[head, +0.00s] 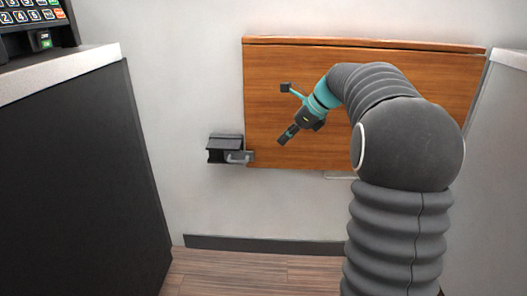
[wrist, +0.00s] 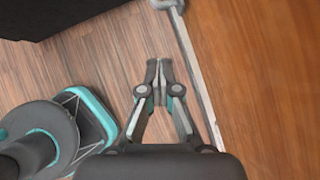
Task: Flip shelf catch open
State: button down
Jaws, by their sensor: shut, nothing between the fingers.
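The wooden shelf panel (head: 275,75) stands flat against the back wall in the head view and fills the right side of the wrist view (wrist: 265,60). A small grey metal catch (head: 238,157) sits at the panel's lower left corner, beside a dark bracket. A grey curved metal piece, likely the catch (wrist: 164,4), shows at the top edge of the wrist view, mostly cut off. My gripper (head: 283,139) is in front of the panel's lower left part, right of the catch and apart from it. In the wrist view its fingers (wrist: 160,72) are shut and empty.
A dark bracket (head: 225,142) is on the wall left of the panel. A dark counter (head: 75,150) with a keypad machine (head: 35,20) stands at the left. Wood floor (head: 250,272) lies below. The wall left of the bracket is bare.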

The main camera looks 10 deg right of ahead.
aim_at(254, 157)
jog(key=b+x, duration=0.1)
jog(key=x, duration=0.3)
jog(key=a+r+x, duration=0.1)
jog(key=x, duration=0.3)
jog(key=w+b+x, duration=0.1)
jog(key=x, duration=0.4)
jog(key=shift+a+r+b, duration=0.3)
